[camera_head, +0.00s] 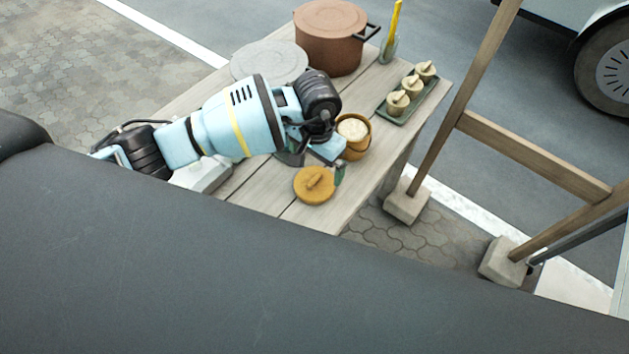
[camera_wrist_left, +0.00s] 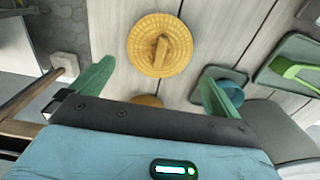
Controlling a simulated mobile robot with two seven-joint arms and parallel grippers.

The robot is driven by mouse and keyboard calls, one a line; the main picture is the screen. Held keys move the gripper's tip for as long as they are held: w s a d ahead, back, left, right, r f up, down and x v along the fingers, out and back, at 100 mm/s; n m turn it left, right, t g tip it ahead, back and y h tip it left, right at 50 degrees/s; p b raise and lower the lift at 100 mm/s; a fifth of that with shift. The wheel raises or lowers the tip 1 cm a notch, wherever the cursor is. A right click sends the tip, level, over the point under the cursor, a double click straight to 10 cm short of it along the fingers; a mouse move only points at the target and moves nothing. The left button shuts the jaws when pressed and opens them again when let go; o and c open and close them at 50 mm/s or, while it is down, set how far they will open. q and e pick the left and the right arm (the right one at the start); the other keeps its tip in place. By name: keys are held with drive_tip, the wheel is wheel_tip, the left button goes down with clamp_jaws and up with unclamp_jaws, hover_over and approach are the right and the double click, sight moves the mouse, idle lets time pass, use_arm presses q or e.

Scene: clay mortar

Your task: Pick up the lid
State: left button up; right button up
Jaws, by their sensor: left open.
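The lid (camera_head: 314,187) is round and orange-yellow with a raised bar handle. It lies flat on the wooden table, near its front edge. In the left wrist view the lid (camera_wrist_left: 177,30) is ahead of the fingers, with its handle roughly midway between them. My left gripper (camera_head: 337,167) is open, its green fingers spread and empty. It hovers just behind and to the right of the lid in the head view, apart from it. A small brown pot with white contents (camera_head: 353,130) stands just behind the gripper, partly hidden by it. My right gripper is not in view.
A large brown pot (camera_head: 328,42) and a round grey board (camera_head: 268,60) are at the table's back. A glass with a yellow stick (camera_head: 389,45) stands behind. A wooden frame (camera_head: 535,155) rises at right.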

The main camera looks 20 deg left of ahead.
sight(316, 177)
use_arm(q)
drive_tip(key=shift+s+f+p, duration=0.2)
drive_tip(key=shift+f+p, duration=0.1)
drive_tip(key=shift+f, duration=2.55)
drive_tip(key=c, duration=0.7)
